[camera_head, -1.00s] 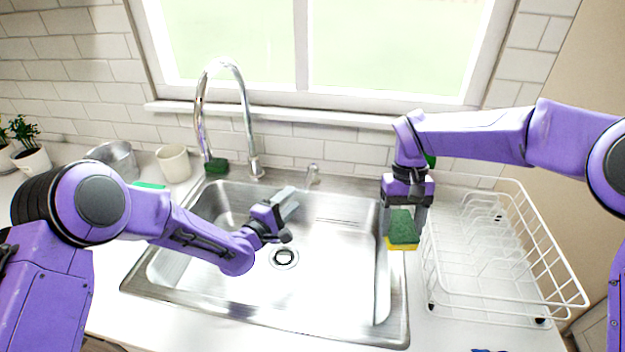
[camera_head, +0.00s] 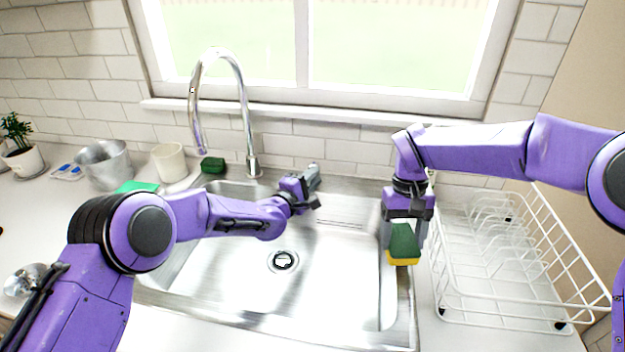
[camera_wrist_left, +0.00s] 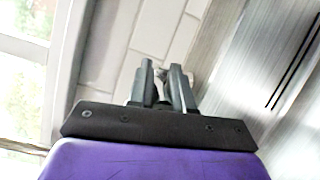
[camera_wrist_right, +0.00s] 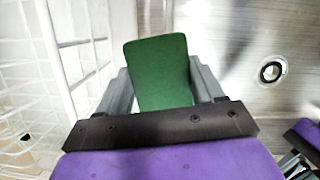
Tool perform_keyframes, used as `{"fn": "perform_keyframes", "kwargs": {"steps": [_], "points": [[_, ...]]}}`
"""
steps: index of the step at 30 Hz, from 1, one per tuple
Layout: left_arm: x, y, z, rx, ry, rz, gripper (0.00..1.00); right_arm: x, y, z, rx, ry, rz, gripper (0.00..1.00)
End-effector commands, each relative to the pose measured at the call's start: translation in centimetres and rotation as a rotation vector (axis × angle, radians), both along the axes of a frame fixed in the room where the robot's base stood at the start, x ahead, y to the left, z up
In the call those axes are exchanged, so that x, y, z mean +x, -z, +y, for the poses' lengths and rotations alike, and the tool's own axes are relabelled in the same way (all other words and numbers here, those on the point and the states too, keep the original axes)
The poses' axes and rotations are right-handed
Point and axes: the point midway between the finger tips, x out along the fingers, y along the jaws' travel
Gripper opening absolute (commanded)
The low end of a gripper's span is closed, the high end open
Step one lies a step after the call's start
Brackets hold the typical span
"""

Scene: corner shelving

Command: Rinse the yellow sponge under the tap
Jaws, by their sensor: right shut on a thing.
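The yellow sponge (camera_head: 403,258) has a dark green top layer. My right gripper (camera_head: 403,238) is shut on it and holds it near the sink's right rim. The right wrist view shows its green face (camera_wrist_right: 162,72) between the fingers. My left gripper (camera_head: 310,188) is at the back of the sink (camera_head: 330,262); its fingers (camera_wrist_left: 164,88) stand a little apart. A pale part of the tap handle (camera_wrist_left: 160,74) shows beyond and between them; I cannot tell if they touch. In the head view the gripper hides the handle. The tall chrome tap (camera_head: 240,90) stands behind the sink.
A white wire dish rack (camera_head: 500,318) stands close to the right of the sponge. A dark green block (camera_head: 213,165), a white cup (camera_head: 169,162), a metal bucket (camera_head: 104,165) and a potted plant (camera_head: 20,145) stand at the back left. The sink basin is empty around its drain (camera_head: 284,261).

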Motion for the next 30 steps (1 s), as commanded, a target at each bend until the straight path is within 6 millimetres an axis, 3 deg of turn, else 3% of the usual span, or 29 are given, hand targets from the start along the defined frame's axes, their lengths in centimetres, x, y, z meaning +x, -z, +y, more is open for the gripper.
{"fn": "perform_keyframes", "kwargs": {"steps": [6,16,26,27,28,30], "points": [[0.0,0.0,-0.2,-0.003,-0.014,-0.001,0.00,0.0,0.2,0.0,0.000,0.000,0.000,0.39],[0.0,0.0,-1.3,-0.002,-0.182,-0.003,0.00,0.0,1.2,0.0,0.000,0.000,0.000,0.39],[0.0,0.0,-1.5,0.000,-0.199,-0.001,0.00,0.0,1.1,0.0,0.000,0.000,0.000,0.39],[0.0,0.0,-1.5,0.000,-0.199,-0.001,0.27,0.0,1.1,0.0,0.000,0.000,0.000,0.39],[0.0,0.0,-1.5,0.000,-0.199,-0.001,0.36,0.0,1.1,0.0,0.000,0.000,0.000,0.39],[0.0,0.0,-1.5,0.000,-0.199,-0.001,0.41,0.0,1.1,0.0,0.000,0.000,0.000,0.39]]}}
